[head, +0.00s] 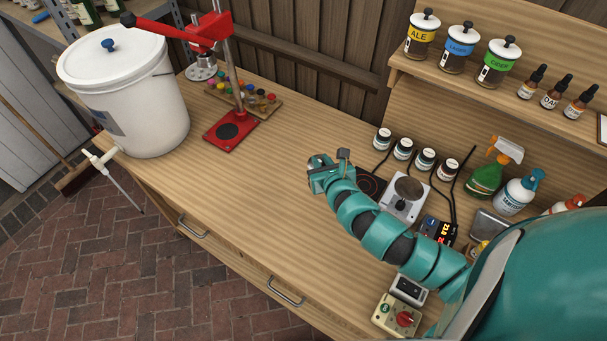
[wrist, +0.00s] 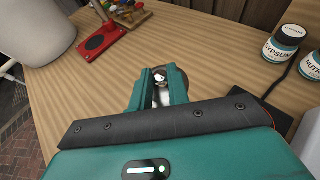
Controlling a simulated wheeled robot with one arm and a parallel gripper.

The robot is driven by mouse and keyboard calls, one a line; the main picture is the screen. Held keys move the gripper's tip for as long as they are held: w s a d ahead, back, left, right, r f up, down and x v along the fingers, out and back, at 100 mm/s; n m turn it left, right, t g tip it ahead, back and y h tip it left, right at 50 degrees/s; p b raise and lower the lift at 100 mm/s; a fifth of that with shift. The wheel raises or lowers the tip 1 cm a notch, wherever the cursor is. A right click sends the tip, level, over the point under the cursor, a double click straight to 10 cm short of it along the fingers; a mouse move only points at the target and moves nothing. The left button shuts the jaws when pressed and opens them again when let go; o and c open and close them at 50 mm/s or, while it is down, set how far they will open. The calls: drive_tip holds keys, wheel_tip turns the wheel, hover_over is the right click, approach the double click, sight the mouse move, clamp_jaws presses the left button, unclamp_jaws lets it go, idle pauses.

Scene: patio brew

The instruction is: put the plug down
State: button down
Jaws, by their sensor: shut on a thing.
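My gripper (head: 318,165) is over the middle of the wooden bench, left of the small scales. In the wrist view its two teal fingers (wrist: 160,80) are shut on a small white and dark thing, which I take to be the plug (wrist: 160,96). Only a little of the plug shows between the fingers. In the head view I cannot make it out, as my gripper hides it. I cannot tell whether it touches the bench top (head: 260,190).
A red bottle capper (head: 229,133) and a white bucket (head: 125,110) stand at the left. Scales (head: 404,198), small jars (head: 425,158) and spray bottles (head: 484,180) are at the right. A red-knobbed box (head: 397,315) is near the front edge. The bench's middle is clear.

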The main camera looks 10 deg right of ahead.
drive_tip(key=shift+w+a+f, duration=0.35)
drive_tip(key=shift+w+a, duration=0.2)
drive_tip(key=shift+w, duration=0.15)
hover_over(303, 175)
drive_tip(key=f, duration=0.5)
drive_tip(key=shift+s+d, duration=0.25)
drive_tip(key=shift+w+a+f+p, duration=0.25)
drive_tip(key=shift+a+f+p, duration=0.1)
drive_tip(key=shift+f, duration=0.2)
wheel_tip(303, 175, down, 2)
drive_tip(key=shift+d+p, duration=0.15)
drive_tip(key=shift+p, duration=0.35)
drive_tip(key=shift+f, duration=0.5)
drive_tip(key=shift+f, duration=0.2)
drive_tip(key=c, duration=1.3)
unclamp_jaws()
drive_tip(key=shift+c, duration=0.2)
drive_tip(key=shift+r, duration=0.1)
